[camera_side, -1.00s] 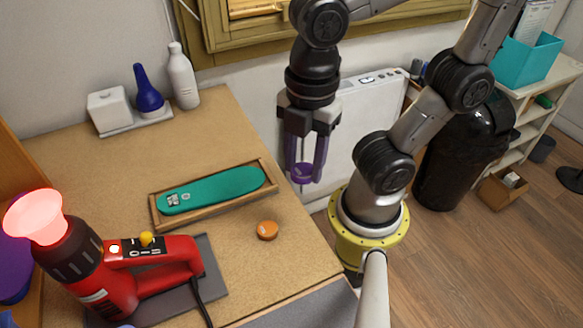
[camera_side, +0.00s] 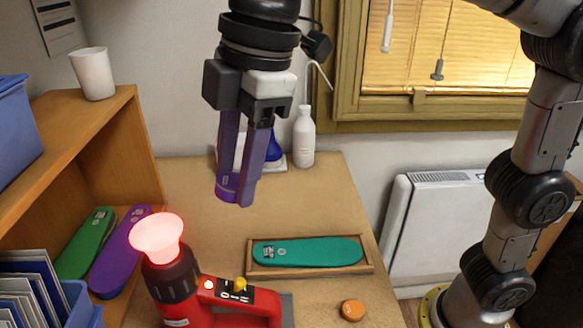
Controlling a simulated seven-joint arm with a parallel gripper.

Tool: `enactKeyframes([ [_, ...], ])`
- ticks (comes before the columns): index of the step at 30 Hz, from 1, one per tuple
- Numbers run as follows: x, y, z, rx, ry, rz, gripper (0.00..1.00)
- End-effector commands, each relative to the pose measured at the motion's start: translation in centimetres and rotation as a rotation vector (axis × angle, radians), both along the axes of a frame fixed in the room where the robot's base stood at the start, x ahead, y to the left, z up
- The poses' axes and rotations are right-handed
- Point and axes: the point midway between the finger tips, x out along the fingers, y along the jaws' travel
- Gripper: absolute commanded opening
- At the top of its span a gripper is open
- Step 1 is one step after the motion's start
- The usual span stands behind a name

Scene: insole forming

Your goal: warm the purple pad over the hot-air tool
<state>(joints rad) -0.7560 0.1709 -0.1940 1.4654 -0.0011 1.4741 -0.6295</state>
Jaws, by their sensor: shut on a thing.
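My gripper (camera_side: 238,188) points down and is shut on a small purple pad (camera_side: 228,187) held between its fingertips. The fingers hide part of the pad. The hot-air tool (camera_side: 191,305) is red and black, with its nozzle (camera_side: 157,236) flared, glowing red and facing up. In the picture, my gripper and the pad are above and to the right of the nozzle, apart from it.
A teal insole (camera_side: 308,252) lies in a wooden tray (camera_side: 255,271) with an orange disc (camera_side: 352,310) nearby. At left, a wooden shelf (camera_side: 128,140) holds green and purple insoles (camera_side: 118,250). A white bottle (camera_side: 303,140) stands at the back.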

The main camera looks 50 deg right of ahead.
Motion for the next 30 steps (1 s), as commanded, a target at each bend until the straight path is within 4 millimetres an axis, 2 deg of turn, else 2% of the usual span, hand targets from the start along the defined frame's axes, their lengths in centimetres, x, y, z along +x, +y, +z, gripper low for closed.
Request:
enactKeyframes([
  [8,0.7,1.0,-0.7,0.017,-0.019,0.006,0.0],
  [30,6.7,6.7,-1.5,0.017,-0.019,0.006,0.0],
])
